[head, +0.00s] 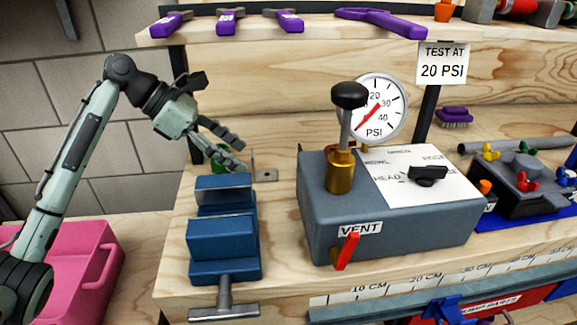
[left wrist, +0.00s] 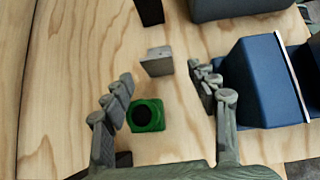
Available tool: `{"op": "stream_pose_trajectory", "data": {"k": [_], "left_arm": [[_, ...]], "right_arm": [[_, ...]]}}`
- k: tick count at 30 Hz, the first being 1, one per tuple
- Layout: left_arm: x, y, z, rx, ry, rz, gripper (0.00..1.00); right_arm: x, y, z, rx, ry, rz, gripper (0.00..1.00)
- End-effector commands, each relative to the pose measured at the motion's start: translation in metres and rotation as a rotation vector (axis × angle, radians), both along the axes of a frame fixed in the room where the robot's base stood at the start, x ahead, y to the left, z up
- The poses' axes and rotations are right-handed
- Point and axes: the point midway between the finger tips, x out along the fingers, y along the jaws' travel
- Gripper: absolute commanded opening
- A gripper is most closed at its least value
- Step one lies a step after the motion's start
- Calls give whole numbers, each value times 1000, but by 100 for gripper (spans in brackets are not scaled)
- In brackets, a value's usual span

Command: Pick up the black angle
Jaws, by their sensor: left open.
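A black upright piece (left wrist: 150,12), which may be the black angle, is cut off by the top edge of the left wrist view. In the head view I cannot make it out clearly. A grey metal angle (head: 266,175) stands behind the blue vise; it also shows in the left wrist view (left wrist: 157,62), ahead of the fingertips. My left gripper (head: 236,155) is open and empty above the bench. A green part with a dark round opening (left wrist: 146,115) is between its fingers in the left wrist view, apparently below them; it is partly hidden in the head view. My right gripper is not in view.
The blue vise (head: 222,243) stands in front of my left gripper. The grey tester box (head: 330,222) with its gauge (head: 379,107) is to the right. A shelf with purple tools (head: 288,22) runs above. A pink bin (head: 75,255) is at lower left.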

Motion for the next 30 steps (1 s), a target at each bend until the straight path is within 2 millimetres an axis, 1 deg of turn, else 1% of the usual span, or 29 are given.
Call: {"op": "stream_pose_trajectory", "data": {"k": [2,5,9,12,15,20,23,27,29,30], "left_arm": [[1,-6,0,-1,0,-3,59],[4,-22,1,-2,0,-4,59],[10,-47,1,-1,0,-4,59],[14,-62,1,-2,0,-3,59],[16,-71,1,-1,-1,-1,59],[18,-78,0,-1,0,-1,59],[20,-89,1,-1,0,-3,59],[25,-112,2,-2,0,-4,59],[27,-120,1,-1,-1,-2,59],[27,-122,-5,1,2,-1,59]], "right_arm": [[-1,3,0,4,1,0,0],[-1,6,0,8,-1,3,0],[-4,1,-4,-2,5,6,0],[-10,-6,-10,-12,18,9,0],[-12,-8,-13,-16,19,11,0],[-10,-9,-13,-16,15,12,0],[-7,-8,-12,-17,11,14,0],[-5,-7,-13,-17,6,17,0],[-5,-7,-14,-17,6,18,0],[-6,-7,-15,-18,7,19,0]]}}
